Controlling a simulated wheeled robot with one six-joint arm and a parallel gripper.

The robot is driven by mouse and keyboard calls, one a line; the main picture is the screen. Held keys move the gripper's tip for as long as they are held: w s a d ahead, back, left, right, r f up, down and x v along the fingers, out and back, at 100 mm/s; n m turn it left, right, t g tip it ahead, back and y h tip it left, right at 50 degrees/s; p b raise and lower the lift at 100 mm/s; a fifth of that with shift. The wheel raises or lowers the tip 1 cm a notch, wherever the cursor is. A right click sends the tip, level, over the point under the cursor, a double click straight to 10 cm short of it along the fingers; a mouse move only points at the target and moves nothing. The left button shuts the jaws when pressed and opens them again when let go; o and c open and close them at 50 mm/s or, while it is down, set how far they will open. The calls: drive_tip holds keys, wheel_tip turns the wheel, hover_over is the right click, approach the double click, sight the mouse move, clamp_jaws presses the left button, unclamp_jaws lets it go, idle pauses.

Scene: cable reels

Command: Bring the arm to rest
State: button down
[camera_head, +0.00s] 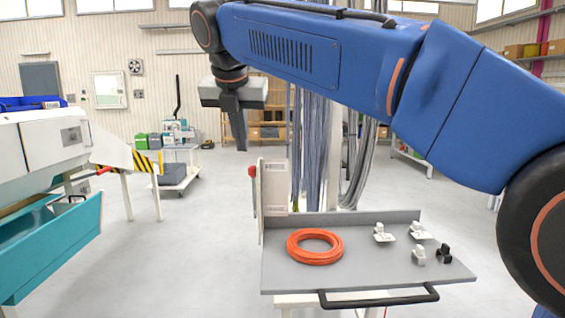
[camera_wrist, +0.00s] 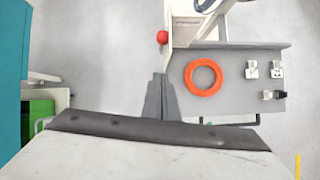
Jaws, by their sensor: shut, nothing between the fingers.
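My blue arm reaches across the top of the head view from the right. My gripper (camera_head: 241,148) hangs at its end, pointing down, above and to the left of the grey work table (camera_head: 345,282). Its fingers are closed together with nothing between them. In the wrist view the closed fingers (camera_wrist: 160,80) point towards the table's left edge, apart from everything there. An orange cable coil (camera_head: 315,246) lies flat on the left part of the table; it also shows in the wrist view (camera_wrist: 188,76), right of the fingers.
An upright panel with a red knob (camera_head: 252,171) stands at the table's left edge. White connectors (camera_head: 383,233) and a black one (camera_head: 445,254) lie on the table's right. Hanging cables (camera_head: 315,150) are behind. A teal bin (camera_head: 45,255) under a white machine stands left; the floor between is clear.

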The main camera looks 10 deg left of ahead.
drive_tip(key=s+d+f+m, duration=0.1)
drive_tip(key=d+f+m, duration=0.4)
drive_tip(key=d, duration=0.6)
drive_tip(key=s+d+f+m+g, duration=0.1)
drive_tip(key=d+f+m, duration=0.2)
drive_tip(key=d+m, duration=0.6)
drive_tip(key=s+d+f+m, duration=0.2)
drive_tip(key=d+f+m, duration=0.15)
drive_tip(key=d, duration=0.95)
drive_tip(key=s+d+f+m, duration=0.9)
drive_tip(key=s+f, duration=0.1)
drive_tip(key=f, duration=0.2)
drive_tip(key=s+d+f+m+h, duration=0.1)
drive_tip(key=s+d+f+m, duration=0.7)
drive_tip(key=f, duration=0.5)
drive_tip(key=shift+s+d+f+m, duration=0.25)
drive_tip(key=shift+s+d+m, duration=0.15)
drive_tip(key=shift+s+m, duration=0.6)
